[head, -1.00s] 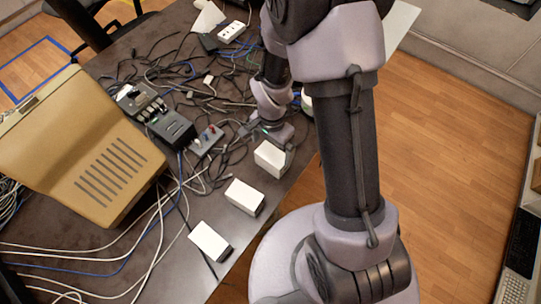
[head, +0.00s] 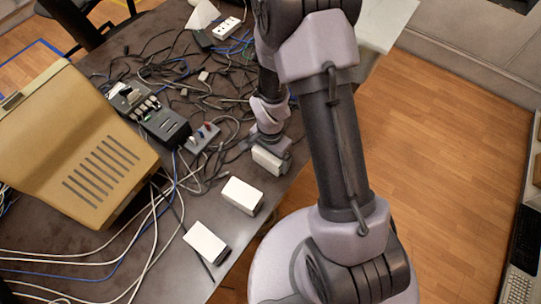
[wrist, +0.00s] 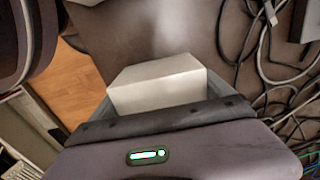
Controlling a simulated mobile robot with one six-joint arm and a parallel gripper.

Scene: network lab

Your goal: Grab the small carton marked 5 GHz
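Three small white cartons stand in a row along the table's right edge: a far carton (head: 266,159), a middle carton (head: 242,195) and a near carton (head: 207,242). No marking is readable on any, so I cannot tell which is 5 GHz. My gripper (head: 270,148) is down at the far carton and hides part of it. In the wrist view, the far carton (wrist: 158,88) sits between my gripper's fingers (wrist: 160,95), one on each side. I cannot tell whether they press on it.
A beige computer case (head: 75,150) fills the table's left. Black devices (head: 155,115), a switch box (head: 202,138) and tangled cables lie beside the cartons. The table edge drops to a wooden floor (head: 440,150) on the right.

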